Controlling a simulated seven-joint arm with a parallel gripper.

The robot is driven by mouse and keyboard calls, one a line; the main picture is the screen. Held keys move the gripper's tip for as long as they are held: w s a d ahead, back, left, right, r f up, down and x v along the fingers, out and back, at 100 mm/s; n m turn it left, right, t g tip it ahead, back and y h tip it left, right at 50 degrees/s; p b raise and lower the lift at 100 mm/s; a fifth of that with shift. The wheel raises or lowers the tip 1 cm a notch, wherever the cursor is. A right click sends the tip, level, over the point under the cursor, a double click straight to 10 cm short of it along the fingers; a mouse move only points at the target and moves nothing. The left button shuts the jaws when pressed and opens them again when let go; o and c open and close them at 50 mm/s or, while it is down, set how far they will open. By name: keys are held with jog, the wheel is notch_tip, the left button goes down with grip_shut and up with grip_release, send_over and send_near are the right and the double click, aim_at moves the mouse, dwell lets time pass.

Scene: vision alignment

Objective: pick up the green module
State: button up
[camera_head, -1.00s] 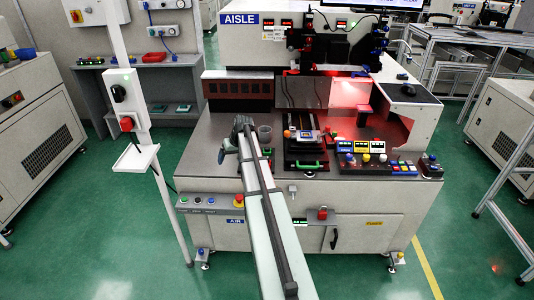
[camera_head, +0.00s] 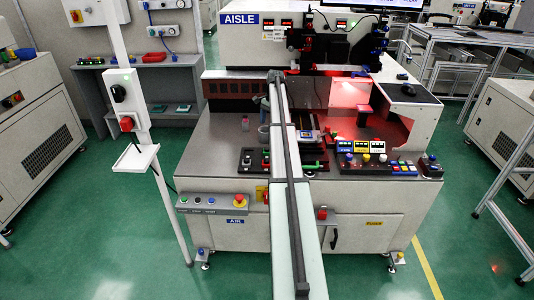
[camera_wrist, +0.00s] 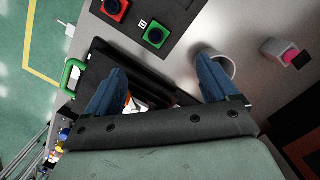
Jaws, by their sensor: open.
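I cannot make out a green module for certain. In the head view a small green spot (camera_head: 333,134) shows at the right edge of the dark tray fixture (camera_head: 310,150), which my arm partly covers. In the wrist view my gripper (camera_wrist: 161,64) is open, with two blue fingers apart and nothing gripped between the tips. A black fixture (camera_wrist: 100,60) lies below, partly hidden by the left finger and gripper body. A small orange and white patch (camera_wrist: 132,102) shows beside that finger. A grey cup (camera_wrist: 222,64) is close to the right fingertip.
A green handle (camera_wrist: 72,73) sits on the fixture's edge. A panel holds a green button (camera_wrist: 156,35) and a red button (camera_wrist: 114,8). A white block with a pink face (camera_wrist: 283,54) stands right of the cup. A button console (camera_head: 375,168) occupies the front right.

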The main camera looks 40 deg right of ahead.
send_over(267, 148)
jog(key=f, duration=0.5)
jog(key=d+f, duration=0.1)
jog(key=f, duration=0.1)
jog(key=shift+w+f, duration=0.2)
jog(key=shift+f, duration=0.2)
jog(key=shift+s+a+f, duration=0.1)
jog(key=shift+a+f, duration=0.1)
jog(key=shift+f, duration=0.65)
jog(key=shift+s+a+f, duration=0.15)
jog(key=shift+f, duration=0.75)
jog(key=shift+s+a+f, duration=0.1)
jog(key=shift+a+f, duration=0.1)
jog(key=shift+f, duration=0.65)
jog(key=shift+c, duration=0.4)
jog(key=c, duration=1)
jog(key=shift+c, duration=0.2)
jog(key=shift+r, duration=0.1)
